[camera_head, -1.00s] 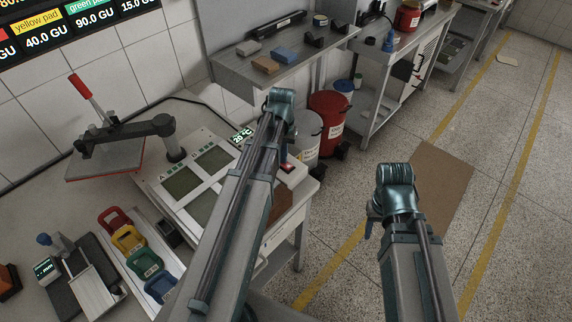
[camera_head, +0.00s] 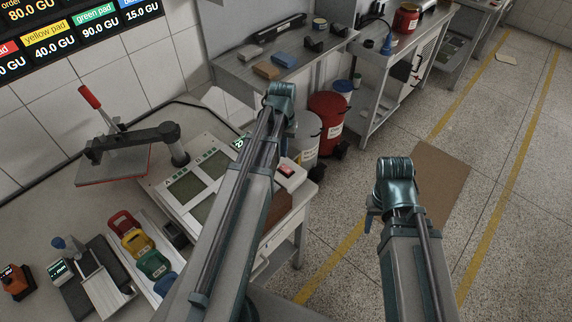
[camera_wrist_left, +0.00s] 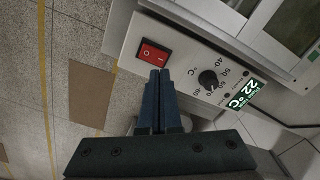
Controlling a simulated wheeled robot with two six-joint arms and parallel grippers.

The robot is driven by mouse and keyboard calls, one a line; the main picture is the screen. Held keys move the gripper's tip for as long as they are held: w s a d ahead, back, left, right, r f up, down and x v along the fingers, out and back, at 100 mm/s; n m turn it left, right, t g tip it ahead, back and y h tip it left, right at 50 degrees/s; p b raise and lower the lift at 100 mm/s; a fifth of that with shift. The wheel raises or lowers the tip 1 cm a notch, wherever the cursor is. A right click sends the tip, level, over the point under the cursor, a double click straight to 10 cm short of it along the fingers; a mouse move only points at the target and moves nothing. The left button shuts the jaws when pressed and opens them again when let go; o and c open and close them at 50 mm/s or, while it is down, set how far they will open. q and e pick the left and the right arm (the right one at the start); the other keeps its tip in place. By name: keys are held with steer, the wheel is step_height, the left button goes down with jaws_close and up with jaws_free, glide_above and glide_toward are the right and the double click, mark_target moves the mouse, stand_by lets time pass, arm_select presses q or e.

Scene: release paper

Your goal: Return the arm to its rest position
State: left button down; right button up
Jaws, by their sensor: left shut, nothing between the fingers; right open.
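My left arm (camera_head: 238,215) reaches in from the bottom, folded at a joint high in the head view. It hides my left gripper there. In the left wrist view my left gripper (camera_wrist_left: 159,74) is shut and empty, its blue fingers together. The fingertips are close to a red rocker switch (camera_wrist_left: 155,53) on a white heater panel; whether they touch it I cannot tell. A dial and a green 22 °C display (camera_wrist_left: 240,95) are beside the switch. My right arm (camera_head: 408,250) is raised over the floor. Only a small blue part of my right gripper (camera_head: 370,219) shows beside it.
The heater plate (camera_head: 185,185) is on the table left of my left arm. A press (camera_head: 115,165) with a red handle and several coloured pads (camera_head: 138,242) are on the table. A shelf (camera_head: 240,72) and a red bin (camera_head: 330,105) are beyond.

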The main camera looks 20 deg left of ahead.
arm_select(q)
steer(key=shift+r+p, duration=0.35)
steer(key=shift+r, duration=0.3)
steer(key=s+d+m, duration=0.3)
steer(key=s+d, duration=0.4)
steer(key=d, duration=0.4)
steer(key=s+d+f+m+y+b, duration=0.1)
steer(key=s+d+m, duration=0.2)
steer(key=s+d, duration=0.4)
steer(key=d, duration=0.3)
steer(key=shift+s+d+f, duration=0.15)
steer(key=shift+s+d, duration=0.15)
steer(key=shift+d, duration=0.1)
